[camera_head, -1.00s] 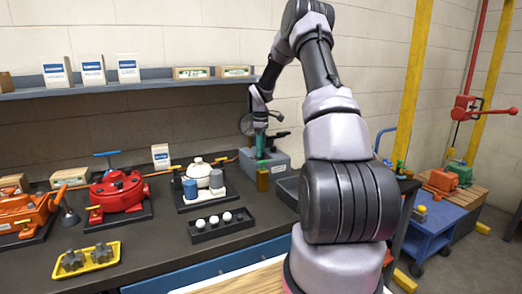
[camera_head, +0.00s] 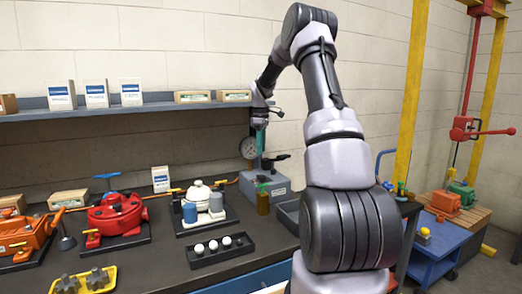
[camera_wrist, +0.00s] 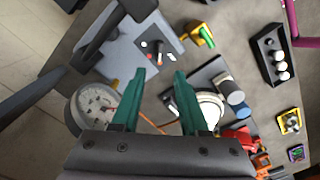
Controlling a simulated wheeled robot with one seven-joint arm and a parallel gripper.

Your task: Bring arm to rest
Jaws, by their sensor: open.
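My gripper (camera_head: 260,142) is open, with its green fingers pointing down above the grey box (camera_head: 268,188) at the back of the bench. In the wrist view, the two green fingers (camera_wrist: 160,75) stand apart with nothing between them. My arm reaches up from the lower right and bends down at the top toward the gripper. A red motor (camera_head: 113,215) sits on a black base at the left. An orange motor (camera_head: 20,235) stands further left. A white motor (camera_head: 200,192) with blue and grey cylinders stands in the middle.
A black tray (camera_head: 221,253) holds several white knobs. A yellow tray (camera_head: 82,286) holds grey parts at the front. A shelf (camera_head: 170,107) with boxes runs along the wall. A round gauge (camera_head: 248,148) stands by the gripper. A blue cart (camera_head: 436,258) stands right of the bench.

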